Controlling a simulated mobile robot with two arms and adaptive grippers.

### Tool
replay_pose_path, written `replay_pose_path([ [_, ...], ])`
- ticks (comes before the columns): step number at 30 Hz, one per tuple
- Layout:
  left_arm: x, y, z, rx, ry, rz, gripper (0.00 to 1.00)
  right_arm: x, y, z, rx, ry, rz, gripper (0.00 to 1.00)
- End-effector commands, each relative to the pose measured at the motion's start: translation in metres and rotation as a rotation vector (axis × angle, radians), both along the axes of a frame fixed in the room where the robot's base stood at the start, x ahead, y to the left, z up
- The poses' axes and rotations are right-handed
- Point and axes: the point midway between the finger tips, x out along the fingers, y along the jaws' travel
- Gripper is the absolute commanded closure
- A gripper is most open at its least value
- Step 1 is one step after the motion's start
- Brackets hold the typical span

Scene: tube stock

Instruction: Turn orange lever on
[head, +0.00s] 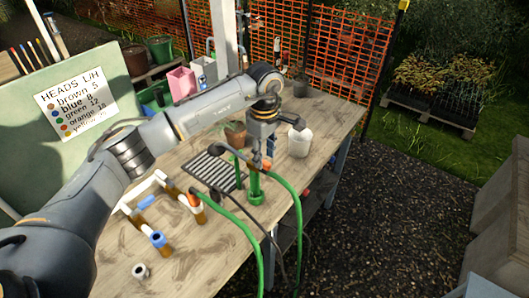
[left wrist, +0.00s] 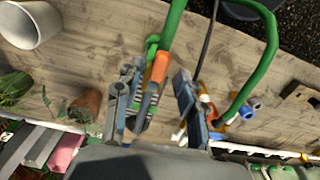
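The orange lever (left wrist: 159,66) shows in the left wrist view in the gap between the two fingers of my left gripper (left wrist: 157,88). The fingers stand apart, with space beside the lever; I cannot tell whether either touches it. In the head view my left gripper (head: 264,142) points down, just above the green valve stand (head: 255,186) on the wooden table. Only a small orange-red part of the lever (head: 266,164) shows there, below the fingers. My right gripper is not in view.
Green hoses (head: 298,205) loop around the stand and over the table's front edge. A black grate (head: 212,171), a white pot (head: 299,142) and a clay pot (head: 235,134) are close by.

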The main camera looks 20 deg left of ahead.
Motion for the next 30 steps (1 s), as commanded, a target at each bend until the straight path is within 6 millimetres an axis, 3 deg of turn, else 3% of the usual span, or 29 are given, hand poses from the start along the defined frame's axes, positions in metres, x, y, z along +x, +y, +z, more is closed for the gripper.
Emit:
replay_pose_path([
  [6, 0.0, 0.0, -0.015, 0.0, 0.001, 0.001, 0.6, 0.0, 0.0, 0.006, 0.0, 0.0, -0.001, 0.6],
  [14, 0.0, 0.0, -0.016, 0.0, 0.0, 0.0, 0.6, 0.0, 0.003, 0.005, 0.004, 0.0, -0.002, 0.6],
  [20, 0.0, 0.0, -0.015, 0.0, 0.0, 0.0, 1.0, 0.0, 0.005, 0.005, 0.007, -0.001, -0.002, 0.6],
  [30, 0.001, -0.001, -0.016, 0.0, -0.001, 0.02, 1.0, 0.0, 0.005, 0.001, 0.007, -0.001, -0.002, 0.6],
])
